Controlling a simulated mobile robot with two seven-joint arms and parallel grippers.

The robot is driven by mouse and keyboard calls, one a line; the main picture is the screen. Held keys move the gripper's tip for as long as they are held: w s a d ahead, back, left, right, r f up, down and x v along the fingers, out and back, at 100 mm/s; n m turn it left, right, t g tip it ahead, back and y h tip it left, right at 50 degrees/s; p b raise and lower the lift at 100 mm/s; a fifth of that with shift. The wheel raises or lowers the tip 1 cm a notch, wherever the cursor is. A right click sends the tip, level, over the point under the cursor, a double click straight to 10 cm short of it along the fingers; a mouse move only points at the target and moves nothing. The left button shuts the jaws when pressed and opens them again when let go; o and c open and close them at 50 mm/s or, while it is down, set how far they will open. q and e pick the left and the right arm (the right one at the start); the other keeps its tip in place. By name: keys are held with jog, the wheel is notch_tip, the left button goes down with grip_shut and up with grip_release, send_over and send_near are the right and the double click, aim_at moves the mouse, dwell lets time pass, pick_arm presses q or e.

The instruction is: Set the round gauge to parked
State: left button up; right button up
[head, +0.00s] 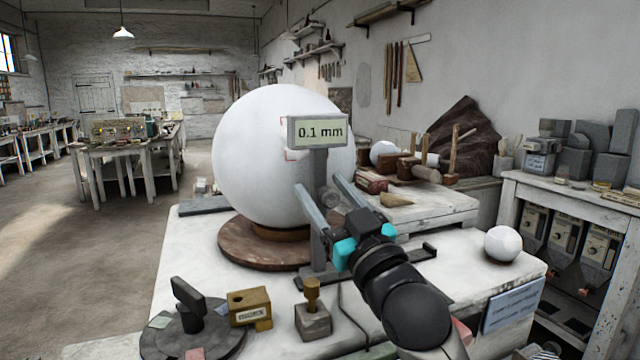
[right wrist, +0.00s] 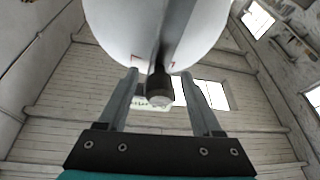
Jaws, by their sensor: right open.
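The gauge (head: 318,131) is a grey display reading "0.1 mm" on a grey post, in front of the big white plaster sphere (head: 255,150). A short round knob (right wrist: 160,92) with a pale end face shows in the right wrist view, in front of the post. My right gripper (head: 317,184) is open, its fingers pointing toward the post. In the right wrist view its fingers (right wrist: 158,73) lie on either side of the knob with gaps; no contact shows. The sphere stands on a brown round turntable (head: 240,250). My left gripper is not in view.
On the white bench (head: 190,240), a dark round plate with an upright paddle (head: 187,295), a brass block (head: 250,307) and a brass-topped stand (head: 312,310) stand at the front. A small white ball (head: 503,243) is at right. Tools and wood pieces lie behind.

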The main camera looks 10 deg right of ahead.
jog(key=shift+x, duration=0.9)
jog(key=c, duration=1)
grip_shut()
jog(key=shift+a+f, duration=0.1)
